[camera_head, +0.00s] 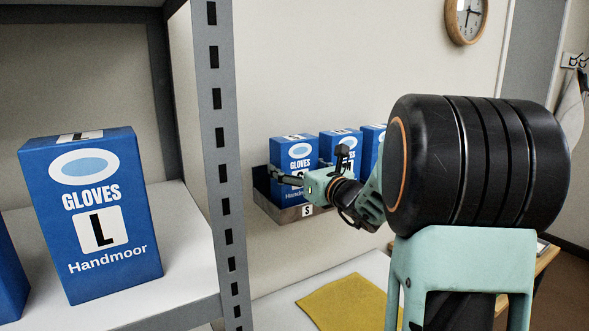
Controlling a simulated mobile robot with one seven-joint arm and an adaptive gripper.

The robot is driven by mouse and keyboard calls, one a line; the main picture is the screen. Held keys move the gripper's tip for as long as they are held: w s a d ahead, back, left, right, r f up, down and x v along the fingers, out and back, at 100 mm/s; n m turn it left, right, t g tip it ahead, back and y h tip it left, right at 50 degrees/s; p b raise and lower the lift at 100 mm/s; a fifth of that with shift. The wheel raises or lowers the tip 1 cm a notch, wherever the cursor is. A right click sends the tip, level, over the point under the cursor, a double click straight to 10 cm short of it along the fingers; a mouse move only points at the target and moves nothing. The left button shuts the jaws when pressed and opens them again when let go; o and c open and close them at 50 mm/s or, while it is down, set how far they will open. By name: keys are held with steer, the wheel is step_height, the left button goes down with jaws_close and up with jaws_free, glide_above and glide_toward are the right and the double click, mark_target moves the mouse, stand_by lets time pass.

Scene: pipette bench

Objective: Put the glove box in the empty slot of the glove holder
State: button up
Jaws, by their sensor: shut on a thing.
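A blue glove box (293,152) with "GLOVES" on its front and an "S" on top is at the left end of the glove holder (276,213). My gripper (300,176) is shut on this box, and covers part of its front. The box looks upright and within the holder's left slot, above the "S" label (307,211). I cannot tell whether it rests on the slot's floor. Two more blue boxes stand to its right, a middle box (340,139) and a right box (372,141), both partly hidden by my arm.
A grey metal shelf (192,255) stands at the left, with its upright post (221,150) near the holder. A large blue "L" glove box (92,215) stands on it, beside another blue box (10,275). A yellow mat (345,300) lies on the bench below. A clock (466,18) hangs on the wall.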

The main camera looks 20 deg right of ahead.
steer(key=shift+f, duration=0.1)
steer(key=o, duration=1.4)
steer(key=s, duration=0.4)
steer(key=s+d+b, duration=0.1)
steer(key=s, duration=0.3)
steer(key=s+d, duration=0.1)
steer(key=s, duration=0.3)
steer(key=shift+d, duration=0.15)
